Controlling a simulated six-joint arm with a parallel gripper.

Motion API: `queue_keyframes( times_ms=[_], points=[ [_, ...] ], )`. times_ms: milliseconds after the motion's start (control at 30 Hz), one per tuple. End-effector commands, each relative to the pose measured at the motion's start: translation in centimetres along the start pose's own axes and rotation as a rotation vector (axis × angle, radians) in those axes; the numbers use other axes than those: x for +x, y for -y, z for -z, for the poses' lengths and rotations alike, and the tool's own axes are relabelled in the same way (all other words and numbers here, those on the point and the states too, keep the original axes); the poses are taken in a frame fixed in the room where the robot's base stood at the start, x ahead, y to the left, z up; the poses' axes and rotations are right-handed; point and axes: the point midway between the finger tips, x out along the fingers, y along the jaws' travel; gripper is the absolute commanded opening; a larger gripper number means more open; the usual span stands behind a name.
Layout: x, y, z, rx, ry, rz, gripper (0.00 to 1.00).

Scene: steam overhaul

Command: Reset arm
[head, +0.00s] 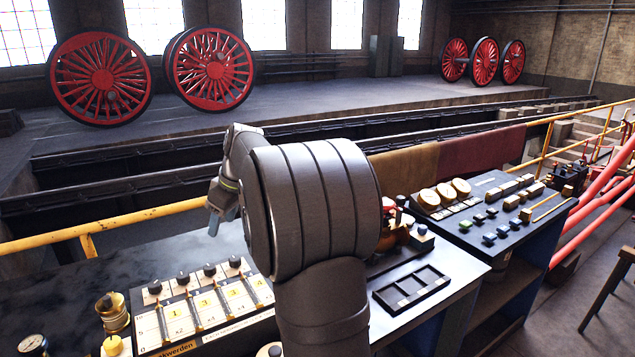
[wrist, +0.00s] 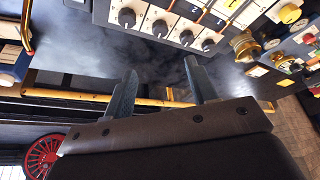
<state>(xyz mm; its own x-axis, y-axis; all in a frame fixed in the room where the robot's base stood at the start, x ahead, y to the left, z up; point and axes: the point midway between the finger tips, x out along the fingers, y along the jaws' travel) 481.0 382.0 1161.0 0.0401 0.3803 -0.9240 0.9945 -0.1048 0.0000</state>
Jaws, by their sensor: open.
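My gripper (wrist: 160,88) shows in the wrist view with its two fingers apart and nothing between them. In the head view my arm stands in the middle foreground, and the gripper (head: 214,220) hangs at its left, above the dark bench top; its fingertips are partly hidden there. The same panel (wrist: 200,18) shows at the top of the wrist view, apart from the fingers.
A yellow railing (head: 100,228) runs behind the bench. A brass fitting (head: 113,313) and a gauge (head: 32,344) stand at the left. A black tray (head: 411,289) and a second panel (head: 490,212) lie right of my arm. Red wheels (head: 100,77) stand at the back.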

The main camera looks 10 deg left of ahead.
Motion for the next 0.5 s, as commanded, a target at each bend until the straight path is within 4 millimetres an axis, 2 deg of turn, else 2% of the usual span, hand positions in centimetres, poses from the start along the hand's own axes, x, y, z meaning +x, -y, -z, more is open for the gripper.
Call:
queue_keyframes(
  times_ms=[500],
  points=[
    [10.1,0.1,0.0,-0.001,0.002,0.003,0.52]
  ],
)
